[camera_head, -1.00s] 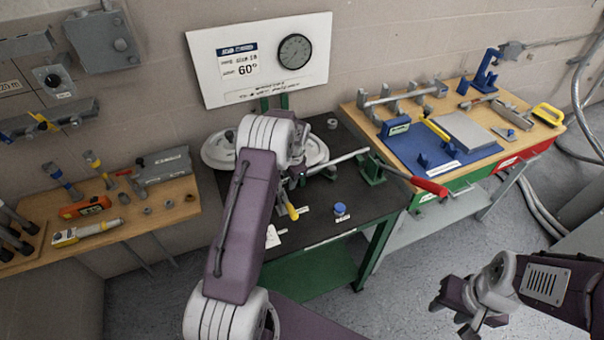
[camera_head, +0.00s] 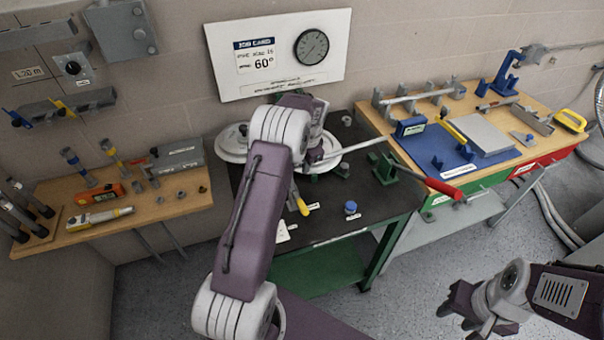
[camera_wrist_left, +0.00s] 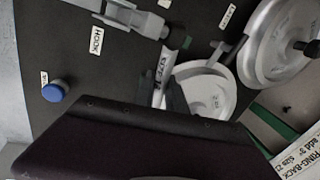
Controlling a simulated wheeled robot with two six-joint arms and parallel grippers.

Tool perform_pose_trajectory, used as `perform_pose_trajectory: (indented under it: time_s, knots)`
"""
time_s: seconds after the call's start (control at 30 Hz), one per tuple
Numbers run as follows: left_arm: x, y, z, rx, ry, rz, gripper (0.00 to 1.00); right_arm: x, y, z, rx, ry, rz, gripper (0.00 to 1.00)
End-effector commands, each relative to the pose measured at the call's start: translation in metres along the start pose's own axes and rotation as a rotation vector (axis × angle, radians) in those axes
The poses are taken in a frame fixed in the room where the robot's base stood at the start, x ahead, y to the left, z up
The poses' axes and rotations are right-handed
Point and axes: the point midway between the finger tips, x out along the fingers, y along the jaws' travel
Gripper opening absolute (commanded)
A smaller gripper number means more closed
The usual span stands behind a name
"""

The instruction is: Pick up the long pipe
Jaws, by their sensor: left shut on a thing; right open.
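The long pipe (camera_head: 350,153) is a thin silver rod. In the head view it runs from my left gripper (camera_head: 311,160) to the upper right, above the dark table (camera_head: 335,214). My left gripper is shut on it; the arm hides most of the grasp. In the left wrist view, a pale printed bar (camera_wrist_left: 160,72) runs up from the fingertips (camera_wrist_left: 172,98); I cannot tell if it is the same pipe. My right gripper (camera_head: 455,303) is open and empty over the floor at the lower right.
Pale round bender parts (camera_head: 234,143) lie behind my left arm. A green stand (camera_head: 384,170) and a red-handled lever (camera_head: 440,184) are near the pipe's far end. A blue cap (camera_head: 351,207) sits at the front. Another pipe (camera_head: 415,97) rests on the right bench.

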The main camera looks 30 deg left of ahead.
Motion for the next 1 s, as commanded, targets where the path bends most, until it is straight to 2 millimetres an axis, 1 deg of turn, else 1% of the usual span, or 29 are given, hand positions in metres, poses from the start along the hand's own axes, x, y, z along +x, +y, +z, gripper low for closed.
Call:
perform_pose_trajectory:
  time_s: [0.03, 0.13, 0.3, 0.4, 0.47, 0.5, 0.7, 0.83, 1.0]
  knots:
    - [-0.005, 0.002, -0.014, 0.006, 0.004, -0.002, 0.0, 0.001, 0.0, 0.0, 0.0, 0.0, 0.0, 0.41]
    - [-0.019, 0.002, -0.035, 0.005, 0.004, -0.001, 0.0, 0.001, 0.0, 0.0, 0.0, 0.0, 0.0, 0.41]
    - [-0.04, 0.003, -0.065, 0.004, 0.002, 0.001, 0.0, -0.005, 0.0, -0.001, 0.0, 0.0, 0.0, 0.41]
    - [-0.049, 0.004, -0.079, 0.004, 0.001, 0.002, 0.0, -0.011, 0.0, -0.001, 0.0, 0.0, 0.0, 0.41]
    - [-0.055, 0.004, -0.085, 0.003, 0.0, 0.003, 0.0, -0.017, 0.0, -0.002, 0.0, 0.0, 0.0, 0.41]
    - [-0.06, 0.002, -0.088, 0.003, -0.001, 0.003, 0.0, -0.029, -0.001, -0.003, 0.0, 0.0, 0.0, 0.41]
    - [-0.065, 0.003, -0.1, 0.003, -0.002, 0.003, 0.0, -0.05, -0.001, -0.005, 0.0, 0.0, 0.0, 0.41]
    - [-0.065, 0.004, -0.103, 0.002, -0.001, 0.003, 0.0, -0.056, -0.001, -0.006, 0.0, 0.0, 0.0, 0.41]
    - [-0.064, 0.005, -0.105, 0.002, 0.0, 0.002, 0.0, -0.058, -0.001, -0.006, 0.0, 0.0, 0.0, 0.41]
